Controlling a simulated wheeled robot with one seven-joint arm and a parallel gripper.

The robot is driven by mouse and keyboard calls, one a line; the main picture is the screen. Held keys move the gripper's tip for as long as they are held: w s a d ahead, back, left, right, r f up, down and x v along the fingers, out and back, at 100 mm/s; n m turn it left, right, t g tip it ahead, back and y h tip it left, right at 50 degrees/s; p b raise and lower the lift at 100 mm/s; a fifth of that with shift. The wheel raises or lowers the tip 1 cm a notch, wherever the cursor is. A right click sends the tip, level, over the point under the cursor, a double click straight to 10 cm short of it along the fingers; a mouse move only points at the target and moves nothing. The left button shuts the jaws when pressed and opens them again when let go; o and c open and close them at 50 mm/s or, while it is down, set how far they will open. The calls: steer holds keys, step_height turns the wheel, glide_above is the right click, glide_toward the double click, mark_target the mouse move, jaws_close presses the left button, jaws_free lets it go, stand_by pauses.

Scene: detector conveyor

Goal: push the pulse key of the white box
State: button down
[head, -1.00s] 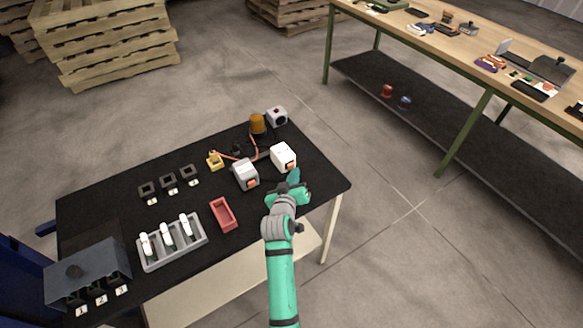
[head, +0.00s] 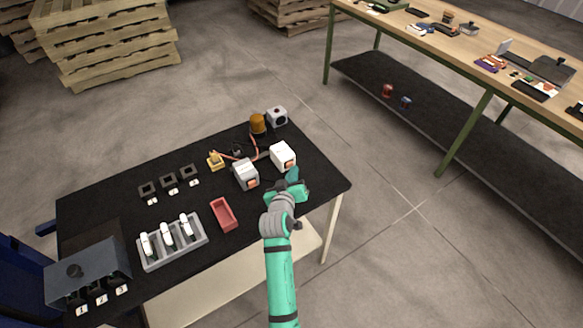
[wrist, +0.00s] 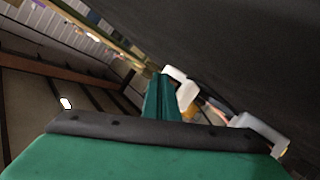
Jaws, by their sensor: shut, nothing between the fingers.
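The white box (head: 282,154) stands near the far right part of the black table. A small orange-red patch, seemingly its key (head: 289,164), shows on its near face. My gripper (head: 293,174) is shut and empty, just in front of this face. A gap or touch between them cannot be told. In the wrist view my shut green fingers (wrist: 161,100) point toward the white box (wrist: 186,93) and partly cover it; its key is not clear there.
A grey box (head: 245,173) with a similar orange patch stands close by on the left and shows in the wrist view (wrist: 258,128). An amber lamp (head: 257,124) and cables lie behind. A red tray (head: 223,214) is on the near side.

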stand_by(0.7)
steer(key=shift+s+d, duration=0.55)
steer(key=shift+s, duration=0.3)
steer(key=shift+s+d, duration=0.75)
steer(key=shift+s, duration=0.25)
steer(key=shift+s+d, duration=0.7)
steer(key=shift+s, duration=0.3)
steer(key=shift+d, duration=0.1)
